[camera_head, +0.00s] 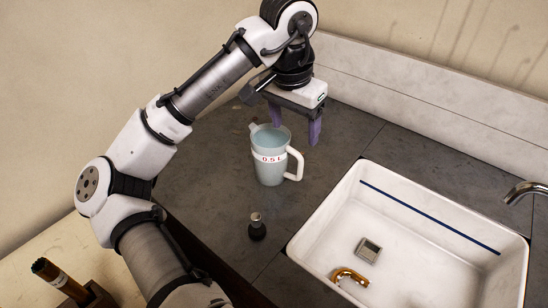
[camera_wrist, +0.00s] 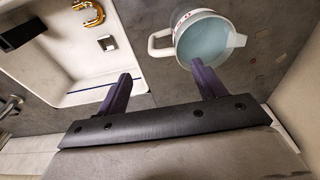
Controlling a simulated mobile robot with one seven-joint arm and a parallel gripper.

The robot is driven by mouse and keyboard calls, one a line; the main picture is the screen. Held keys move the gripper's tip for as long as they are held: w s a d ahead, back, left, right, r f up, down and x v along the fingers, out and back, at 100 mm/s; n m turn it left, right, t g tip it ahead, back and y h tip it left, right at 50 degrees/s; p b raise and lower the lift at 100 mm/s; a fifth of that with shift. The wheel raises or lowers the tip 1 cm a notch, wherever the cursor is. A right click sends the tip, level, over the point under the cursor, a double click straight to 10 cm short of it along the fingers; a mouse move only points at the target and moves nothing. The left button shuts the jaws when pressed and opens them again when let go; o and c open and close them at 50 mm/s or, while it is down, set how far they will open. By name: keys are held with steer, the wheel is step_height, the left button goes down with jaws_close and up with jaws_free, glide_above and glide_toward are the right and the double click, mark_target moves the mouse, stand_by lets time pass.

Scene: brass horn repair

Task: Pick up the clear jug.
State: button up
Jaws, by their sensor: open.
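The clear jug (camera_head: 268,172) stands upright on the dark grey counter, left of the sink. It is bluish, with a white handle on its right side, a spout and a "0.5 L" label. My gripper (camera_head: 295,135) is open and points down, above and behind the jug. In the wrist view the jug (camera_wrist: 203,42) lies beyond the right finger, its handle toward the left. The gap between my gripper's fingers (camera_wrist: 163,83) is empty. I cannot tell whether a finger touches the jug.
A white sink (camera_head: 330,222) holds a brass curved piece (camera_head: 350,276) and a small grey block (camera_head: 368,250). A small dark knob-topped object (camera_head: 257,228) stands on the counter in front of the jug. A faucet (camera_head: 525,190) is at the right. The back wall rises behind the counter.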

mark_target(294, 152)
steer(key=f, duration=0.2)
steer(key=f+p, duration=0.1)
steer(key=f, duration=0.2)
steer(key=w+f, duration=0.1)
steer(key=f, duration=0.2)
steer(key=shift+d+p, duration=0.2)
steer(key=shift+p, duration=0.1)
jaws_close()
